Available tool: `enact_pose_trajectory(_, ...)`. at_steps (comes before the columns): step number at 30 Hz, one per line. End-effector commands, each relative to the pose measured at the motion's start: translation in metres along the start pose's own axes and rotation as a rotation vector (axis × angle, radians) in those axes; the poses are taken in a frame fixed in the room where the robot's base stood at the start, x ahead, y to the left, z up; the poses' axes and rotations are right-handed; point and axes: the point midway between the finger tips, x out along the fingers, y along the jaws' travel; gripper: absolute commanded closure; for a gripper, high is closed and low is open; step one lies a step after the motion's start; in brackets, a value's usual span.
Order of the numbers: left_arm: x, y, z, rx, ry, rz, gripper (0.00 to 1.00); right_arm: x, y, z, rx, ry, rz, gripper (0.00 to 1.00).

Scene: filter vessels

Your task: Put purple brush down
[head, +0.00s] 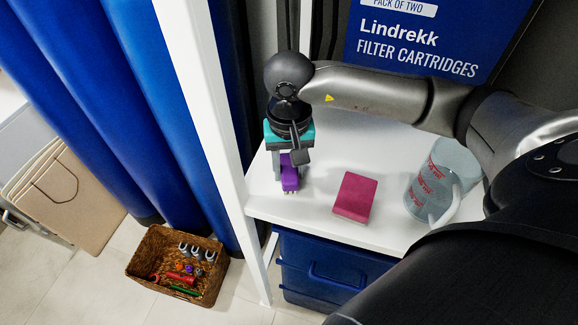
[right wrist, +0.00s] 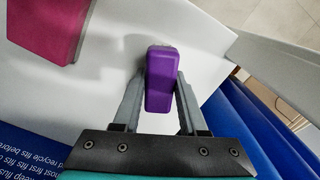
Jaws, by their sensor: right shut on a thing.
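The purple brush (head: 290,178) is at the left part of the white tabletop (head: 318,215), near its left edge. It also shows in the right wrist view (right wrist: 160,80). My right gripper (head: 289,170) is shut on it, with one finger on either side of the brush. The gripper points down at the tabletop. I cannot tell whether the brush touches the surface. My left gripper is not in view.
A magenta sponge-like block (head: 355,197) lies right of the brush. A clear measuring jug (head: 433,188) with red marks stands further right. A white post (head: 215,120) rises left of the table. A wicker basket (head: 150,248) of small items is on the floor.

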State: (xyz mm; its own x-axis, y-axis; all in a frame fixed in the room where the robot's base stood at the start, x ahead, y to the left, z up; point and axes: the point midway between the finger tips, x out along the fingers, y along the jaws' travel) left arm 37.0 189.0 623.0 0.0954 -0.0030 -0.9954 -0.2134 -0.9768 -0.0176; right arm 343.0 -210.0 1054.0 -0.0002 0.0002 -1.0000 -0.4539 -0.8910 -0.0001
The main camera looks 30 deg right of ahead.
Motion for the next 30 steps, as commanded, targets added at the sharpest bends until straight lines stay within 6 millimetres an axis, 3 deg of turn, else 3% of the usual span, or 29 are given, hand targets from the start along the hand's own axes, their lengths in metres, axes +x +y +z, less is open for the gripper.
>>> enact_pose_trajectory(4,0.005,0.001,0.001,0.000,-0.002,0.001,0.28,0.004,0.000,0.000,0.000,0.001,0.000,1.00)
enact_pose_trajectory(5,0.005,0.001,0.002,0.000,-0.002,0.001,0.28,0.004,0.000,0.000,0.000,0.000,0.000,0.57)
enact_pose_trajectory(12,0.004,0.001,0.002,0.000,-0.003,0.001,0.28,0.003,0.000,0.000,0.000,0.000,0.000,0.30)
enact_pose_trajectory(24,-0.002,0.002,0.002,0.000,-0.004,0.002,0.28,-0.003,0.000,0.000,0.000,-0.001,0.000,0.28)
enact_pose_trajectory(30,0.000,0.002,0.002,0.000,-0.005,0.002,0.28,-0.041,-0.001,-0.001,-0.001,0.006,-0.004,0.28)
